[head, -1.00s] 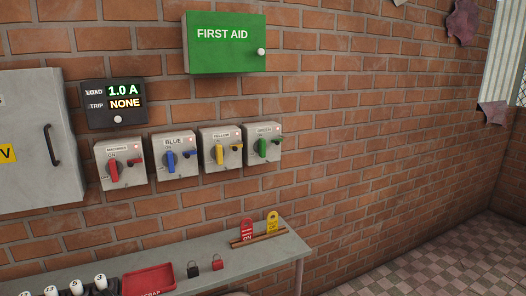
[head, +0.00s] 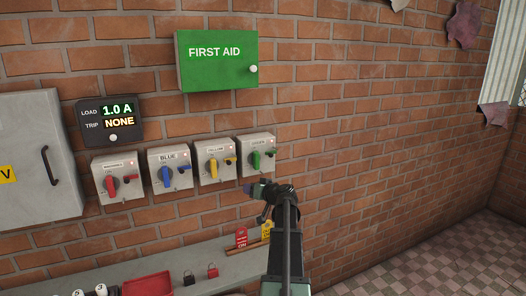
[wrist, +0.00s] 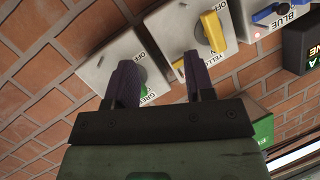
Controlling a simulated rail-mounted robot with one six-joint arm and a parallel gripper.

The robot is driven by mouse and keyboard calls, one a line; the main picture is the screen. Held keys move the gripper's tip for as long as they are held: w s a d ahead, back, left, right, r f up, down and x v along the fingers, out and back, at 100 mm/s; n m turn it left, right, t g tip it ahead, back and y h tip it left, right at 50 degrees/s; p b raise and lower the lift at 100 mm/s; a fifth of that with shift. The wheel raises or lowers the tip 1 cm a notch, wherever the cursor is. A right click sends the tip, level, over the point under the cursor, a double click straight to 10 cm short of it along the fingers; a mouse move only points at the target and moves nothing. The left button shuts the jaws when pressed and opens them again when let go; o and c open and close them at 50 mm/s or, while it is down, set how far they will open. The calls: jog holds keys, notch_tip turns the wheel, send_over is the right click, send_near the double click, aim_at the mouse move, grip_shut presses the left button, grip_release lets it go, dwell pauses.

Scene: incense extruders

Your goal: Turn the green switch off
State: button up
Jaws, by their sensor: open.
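The green switch (head: 256,160) is a knob on the grey box at the right end of the row on the brick wall. Its handle looks roughly upright in the head view, with a smaller green lever beside it. My gripper (head: 254,188) is below this box, apart from it in the head view. In the wrist view my gripper (wrist: 162,75) is open and empty, its two purple fingers spread. The left finger covers most of the green knob; only a sliver of green (wrist: 142,92) shows near the GREEN label. The right finger overlaps the yellow box's edge.
The yellow switch (head: 213,169), blue switch (head: 166,177) and red switch (head: 110,186) sit left of the green one. A load display (head: 110,118) reads 1.0 A, trip NONE. A first aid box (head: 217,60) hangs above. A shelf (head: 215,255) with tags and padlocks lies below.

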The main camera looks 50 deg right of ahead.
aim_at(258, 162)
jog(key=d+r+t+h, duration=0.1)
jog(key=d+r+h, duration=0.45)
jog(key=d, duration=0.25)
jog(key=shift+n, duration=0.4)
jog(key=x, duration=0.7)
jog(key=f+x, duration=0.1)
jog(key=x, duration=0.2)
jog(key=shift+d, duration=0.2)
grip_shut()
